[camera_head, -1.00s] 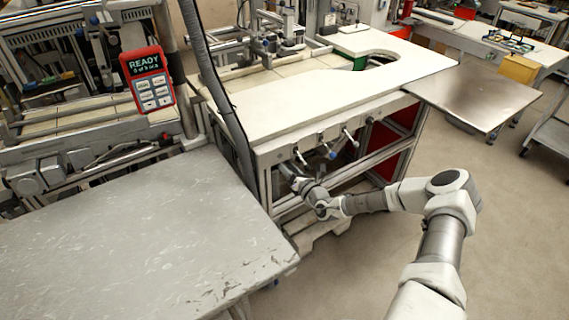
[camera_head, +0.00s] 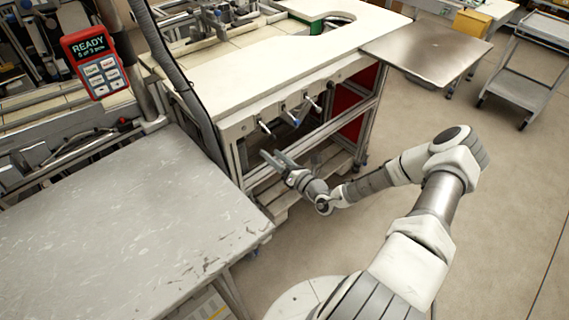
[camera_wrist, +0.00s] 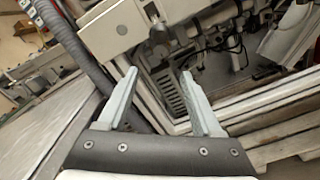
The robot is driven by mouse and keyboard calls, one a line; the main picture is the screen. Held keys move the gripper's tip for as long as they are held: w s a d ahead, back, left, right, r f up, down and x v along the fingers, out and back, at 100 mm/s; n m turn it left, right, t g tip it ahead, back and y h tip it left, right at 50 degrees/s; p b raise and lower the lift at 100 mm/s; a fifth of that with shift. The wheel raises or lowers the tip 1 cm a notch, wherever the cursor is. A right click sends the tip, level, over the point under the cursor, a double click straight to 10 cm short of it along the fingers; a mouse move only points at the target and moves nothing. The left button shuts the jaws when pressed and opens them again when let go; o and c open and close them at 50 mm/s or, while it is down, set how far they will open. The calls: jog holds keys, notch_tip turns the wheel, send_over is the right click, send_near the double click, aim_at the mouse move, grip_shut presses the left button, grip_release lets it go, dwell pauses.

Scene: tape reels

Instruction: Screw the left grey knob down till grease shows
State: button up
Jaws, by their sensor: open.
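Three small light-grey levers stick out of the front panel (camera_head: 245,124) under a white worktop. The left one (camera_head: 264,127) is nearest the panel's left corner; the middle one (camera_head: 290,114) and right one (camera_head: 312,102) follow along it. I cannot tell which parts are knobs, and no grease can be made out. My gripper (camera_head: 275,157) is open and empty, below the left lever and apart from it in the head view. In the wrist view my open fingers (camera_wrist: 158,74) point toward the machine's underside, with a small grey fitting (camera_wrist: 157,42) beyond them.
A scratched grey table (camera_head: 120,220) fills the left foreground. A thick grey hose (camera_head: 180,75) runs down beside the panel's left corner. A red pendant (camera_head: 94,62) reading READY hangs at left. A metal side plate (camera_head: 430,45) juts out at right.

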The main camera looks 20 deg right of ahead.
jog(key=v, duration=0.5)
dwell(0.4)
